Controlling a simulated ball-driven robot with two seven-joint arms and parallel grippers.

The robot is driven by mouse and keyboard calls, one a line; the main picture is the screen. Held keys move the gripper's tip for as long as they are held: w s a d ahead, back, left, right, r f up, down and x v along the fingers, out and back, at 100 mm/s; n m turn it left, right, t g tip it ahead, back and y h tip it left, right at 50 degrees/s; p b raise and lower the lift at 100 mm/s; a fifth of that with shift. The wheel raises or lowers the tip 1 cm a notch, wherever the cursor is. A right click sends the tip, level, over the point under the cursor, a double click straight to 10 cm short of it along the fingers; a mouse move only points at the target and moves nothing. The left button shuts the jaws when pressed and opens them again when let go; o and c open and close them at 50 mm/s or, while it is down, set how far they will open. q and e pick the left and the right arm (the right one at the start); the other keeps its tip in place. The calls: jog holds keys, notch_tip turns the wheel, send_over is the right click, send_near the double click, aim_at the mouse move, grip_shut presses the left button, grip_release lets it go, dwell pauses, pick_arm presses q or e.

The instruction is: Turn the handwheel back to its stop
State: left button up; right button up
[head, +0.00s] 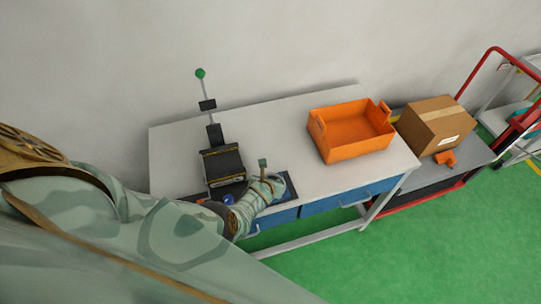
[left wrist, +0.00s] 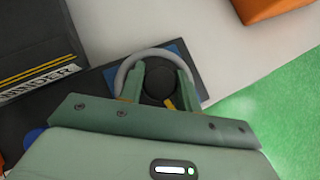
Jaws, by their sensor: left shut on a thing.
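The handwheel (left wrist: 153,52) shows in the left wrist view as a light grey ring around a dark round hub, on a dark base with a blue patch. My left gripper (left wrist: 160,88) is shut on it, with one green finger on each side of the hub. The near part of the wheel is hidden behind the gripper. In the head view my left gripper (head: 268,183) is at the bench's front edge and covers most of the wheel. The wheel's turned angle cannot be read. My right gripper is not in view.
A black machine (head: 223,163) with yellow stripes stands left of the wheel, with a green-topped pole (head: 200,74) behind it. An orange bin (head: 350,131) sits on the bench (head: 270,125) further right. A cardboard box (head: 436,123) is on a cart. The bench middle is clear.

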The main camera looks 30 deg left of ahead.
pick_arm(q)
jog(key=shift+d+n+y, duration=0.1)
jog(key=shift+n+y, duration=0.4)
jog(key=shift+n, duration=0.1)
jog(key=shift+w+f+n+g+y+b, duration=0.1)
jog(key=shift+n+g+y+b, duration=0.4)
jog(key=shift+n, duration=0.4)
jog(key=n+g+y+b, duration=0.1)
jog(key=n+y+b, duration=0.1)
jog(key=n, duration=0.1)
jog(key=shift+n+g, duration=0.3)
jog(key=n+g+y+b, duration=0.2)
jog(key=n+g+b, duration=0.2)
jog(key=n+b, duration=0.2)
jog(key=shift+f, duration=0.1)
jog(key=shift+n+g+y+b, duration=0.3)
jog(key=shift+n+g+b, duration=0.55)
jog(key=shift+b, duration=0.25)
jog(key=shift+r+n+g+b, duration=0.25)
jog(key=shift+n+g+b, duration=0.1)
jog(key=shift+n+b, duration=0.15)
jog(key=shift+a, duration=0.2)
jog(key=o, duration=1)
jog(key=shift+c, duration=0.2)
